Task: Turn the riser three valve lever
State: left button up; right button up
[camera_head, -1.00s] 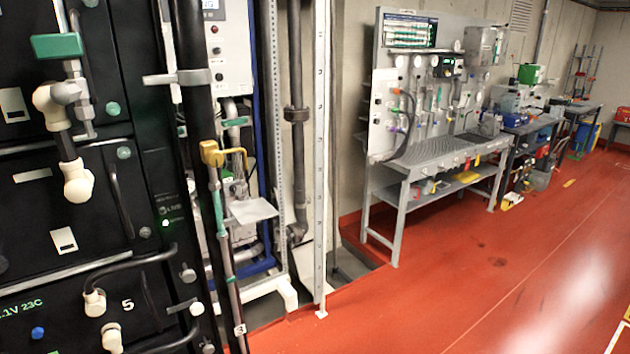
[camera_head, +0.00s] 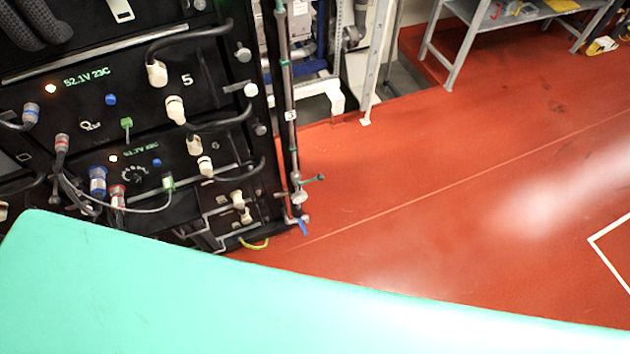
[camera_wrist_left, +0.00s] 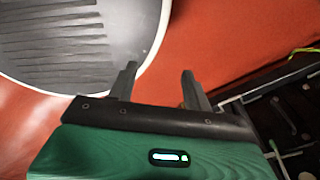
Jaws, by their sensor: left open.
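The riser pipe (camera_head: 290,115) bearing a label 3 runs down the right edge of the black battery rack in the head view. I cannot tell the blue lever's exact setting. The riser's upper part is out of the head view now. My left gripper (camera_wrist_left: 158,84) is open and empty over red floor in the wrist view, apart from the rack. My right gripper is not in view.
The black battery rack (camera_head: 125,75) has several plugs, cables and handles on its front. Its lower edge shows at the right of the wrist view (camera_wrist_left: 285,120). A grey bench (camera_head: 480,28) stands at the back. The red floor (camera_head: 430,170) right of the riser is open.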

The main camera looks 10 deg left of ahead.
aim_at(320, 176)
jog(key=u, duration=0.7)
jog(key=i+l+u, duration=0.15)
jog(key=u, duration=0.35)
jog(key=i+l+u, duration=0.1)
jog(key=u, duration=0.35)
jog(key=l+u, duration=0.3)
jog(key=u, duration=0.2)
jog(key=l+u, duration=0.25)
jog(key=u, duration=0.2)
jog(key=i, duration=0.05)
